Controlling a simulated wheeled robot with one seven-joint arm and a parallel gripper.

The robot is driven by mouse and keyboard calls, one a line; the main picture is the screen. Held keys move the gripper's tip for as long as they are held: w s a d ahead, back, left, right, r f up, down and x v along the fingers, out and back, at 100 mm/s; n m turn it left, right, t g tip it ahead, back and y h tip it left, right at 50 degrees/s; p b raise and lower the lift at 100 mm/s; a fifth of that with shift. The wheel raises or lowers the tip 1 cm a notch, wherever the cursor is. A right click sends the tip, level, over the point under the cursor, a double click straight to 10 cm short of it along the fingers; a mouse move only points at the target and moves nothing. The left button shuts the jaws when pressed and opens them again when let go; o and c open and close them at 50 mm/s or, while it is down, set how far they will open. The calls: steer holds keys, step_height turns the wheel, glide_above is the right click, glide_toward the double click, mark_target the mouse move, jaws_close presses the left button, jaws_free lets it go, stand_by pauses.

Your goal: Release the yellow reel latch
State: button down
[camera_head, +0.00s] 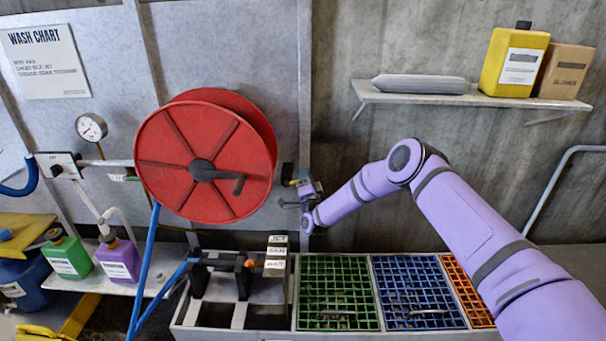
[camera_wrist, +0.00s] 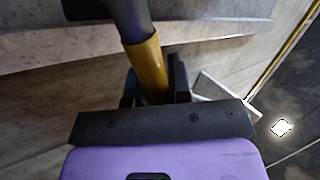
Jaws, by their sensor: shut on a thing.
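The yellow reel latch (camera_wrist: 147,62) shows in the wrist view as a yellow sleeve below a dark grey rod. My gripper (camera_wrist: 155,88) is shut on it, with one dark finger on each side. In the head view my gripper (camera_head: 298,186) is at the wall post just right of the red hose reel (camera_head: 178,165). The latch is too small and too covered by the gripper to make out clearly there. The reel has a dark hub and crank handle on its front.
A shelf (camera_head: 455,97) holds a grey bundle, a yellow jug (camera_head: 512,62) and a cardboard box. Below are a green grate (camera_head: 335,290), a blue grate (camera_head: 415,290) and an orange grate. A blue hose (camera_head: 146,270) hangs from the reel. Bottles stand at lower left.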

steer(key=shift+d+f+m+h, duration=0.15)
steer(key=shift+m+h, duration=0.25)
steer(key=c, duration=1.1)
jaws_free()
steer(key=shift+o, duration=0.2)
steer(key=v, duration=1)
steer(key=shift+s+f, duration=0.25)
steer(key=shift+f, duration=0.1)
